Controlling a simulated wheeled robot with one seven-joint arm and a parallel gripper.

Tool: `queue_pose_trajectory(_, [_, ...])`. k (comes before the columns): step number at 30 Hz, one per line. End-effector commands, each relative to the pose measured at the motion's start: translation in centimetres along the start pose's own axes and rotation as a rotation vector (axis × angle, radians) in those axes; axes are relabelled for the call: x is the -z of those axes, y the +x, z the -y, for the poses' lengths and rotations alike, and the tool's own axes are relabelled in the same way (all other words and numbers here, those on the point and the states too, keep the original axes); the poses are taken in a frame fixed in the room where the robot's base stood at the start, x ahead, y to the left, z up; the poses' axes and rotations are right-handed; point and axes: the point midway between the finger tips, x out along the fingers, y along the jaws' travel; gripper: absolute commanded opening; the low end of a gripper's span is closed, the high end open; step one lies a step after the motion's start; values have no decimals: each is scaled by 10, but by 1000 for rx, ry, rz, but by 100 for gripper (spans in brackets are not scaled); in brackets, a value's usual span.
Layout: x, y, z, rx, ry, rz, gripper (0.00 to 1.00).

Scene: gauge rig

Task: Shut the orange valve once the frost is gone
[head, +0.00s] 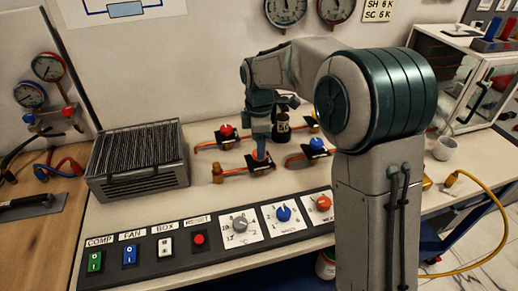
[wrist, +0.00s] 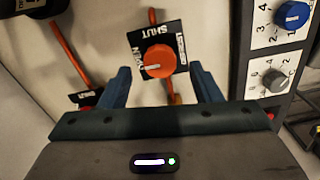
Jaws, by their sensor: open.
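The orange valve (head: 258,155) sits on a dark plate on the bench, mostly under my gripper (head: 260,142). In the wrist view the orange valve (wrist: 160,61) has a white mark pointing left, towards the OPEN label; SHUT is at the plate's top. My gripper (wrist: 161,82) is open, its blue fingers at either side of the knob; I cannot tell if they touch it. The finned block (head: 138,150) at the left shows dark grey fins with thin light edges. I see no clear white frost coat on it.
A red valve (head: 226,130) and a blue valve (head: 316,143) stand close by. A dark labelled cup (head: 282,127) is behind my gripper. A switch panel (head: 222,249) runs along the front edge. A glass-fronted box (head: 450,75) stands right, with a white cup (head: 444,148) before it.

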Motion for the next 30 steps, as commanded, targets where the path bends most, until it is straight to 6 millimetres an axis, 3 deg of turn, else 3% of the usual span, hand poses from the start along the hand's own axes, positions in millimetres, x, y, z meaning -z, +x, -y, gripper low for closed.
queue_pose_trajectory(6, [0,22,0,0,0,0,58])
queue_pose_trajectory(16, [0,24,0,0,0,0,58])
queue_pose_trajectory(21, [0,24,0,0,1,0,13])
queue_pose_trajectory(30, [0,24,0,0,22,0,13])
